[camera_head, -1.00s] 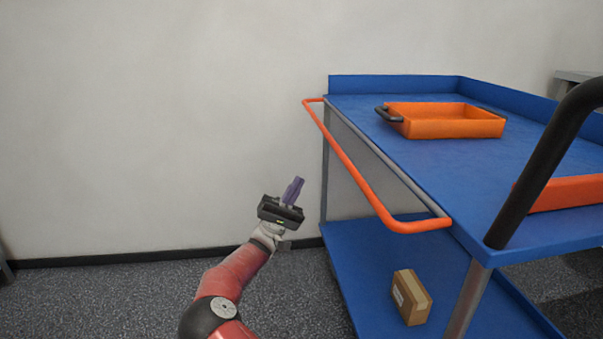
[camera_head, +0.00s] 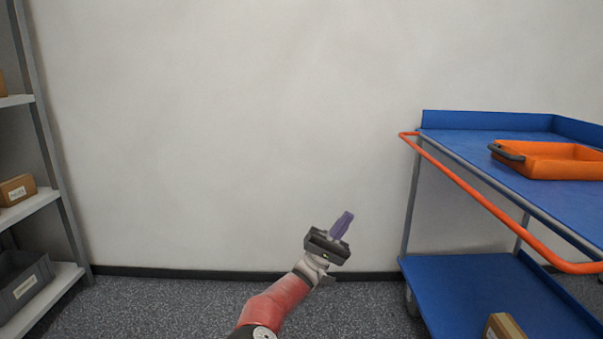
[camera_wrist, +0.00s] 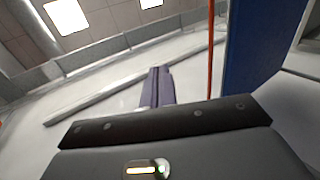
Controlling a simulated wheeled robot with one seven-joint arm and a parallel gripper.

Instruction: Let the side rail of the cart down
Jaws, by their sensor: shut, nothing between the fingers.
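The cart (camera_head: 463,283) is blue with grey posts and stands at the right of the head view. Its orange side rail (camera_head: 487,203) runs along the left side of the cart, sticking out at about the height of the top deck. The near end of the rail reaches the right picture edge. My gripper (camera_head: 343,224) is shut and empty, left of the cart and lower than the rail, apart from both. In the wrist view its purple fingers (camera_wrist: 157,86) are together, and a thin orange bar (camera_wrist: 211,50), likely the rail, stands to their right.
An orange tray (camera_head: 560,165) with dark handles sits on the top deck. A cardboard box (camera_head: 503,327) is on the lower deck. A grey shelf (camera_head: 42,200) with boxes stands at the far left. Floor between shelf and cart is clear, with a wall behind.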

